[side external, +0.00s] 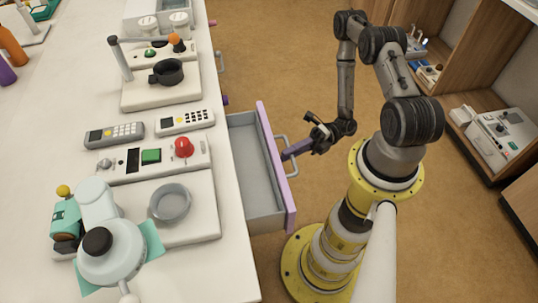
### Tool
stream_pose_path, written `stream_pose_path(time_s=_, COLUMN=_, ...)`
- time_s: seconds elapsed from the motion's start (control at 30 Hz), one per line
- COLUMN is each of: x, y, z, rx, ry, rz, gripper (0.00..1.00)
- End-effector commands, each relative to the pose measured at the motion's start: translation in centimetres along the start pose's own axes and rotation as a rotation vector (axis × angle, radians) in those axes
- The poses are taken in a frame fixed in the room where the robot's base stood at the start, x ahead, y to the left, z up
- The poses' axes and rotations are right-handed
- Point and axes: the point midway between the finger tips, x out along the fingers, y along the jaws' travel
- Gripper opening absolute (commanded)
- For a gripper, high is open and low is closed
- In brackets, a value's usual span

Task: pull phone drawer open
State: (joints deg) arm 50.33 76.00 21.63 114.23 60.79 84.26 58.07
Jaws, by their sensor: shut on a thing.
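The drawer (256,175) sticks out from the side of the white counter, pulled well out. It has a grey inside that looks empty and a purple front panel (276,168). A grey loop handle (282,138) is on the outer face of that panel. My gripper (289,153) reaches in from the right with purple fingers. It is shut on the drawer handle. The exact contact of the fingertips is small in this view. Two phones lie on the counter above the drawer, a dark grey one (115,133) and a white one (186,121).
Wooden shelves (470,80) stand at the right. The brown floor (270,60) between is clear.

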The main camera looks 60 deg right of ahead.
Motion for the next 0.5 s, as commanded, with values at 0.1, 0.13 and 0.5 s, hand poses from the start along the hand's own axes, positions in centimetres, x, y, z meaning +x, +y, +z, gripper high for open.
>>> stream_pose_path(time_s=0.1, x=-1.8, y=0.3, z=-0.5, rx=-0.003, ry=-0.007, rz=-0.002, gripper=0.0)
stream_pose_path(time_s=0.13, x=-2.1, y=0.4, z=-0.7, rx=-0.003, ry=-0.007, rz=-0.002, gripper=0.0)
stream_pose_path(time_s=0.5, x=-3.9, y=0.8, z=-1.4, rx=-0.002, ry=-0.001, rz=-0.002, gripper=0.0)
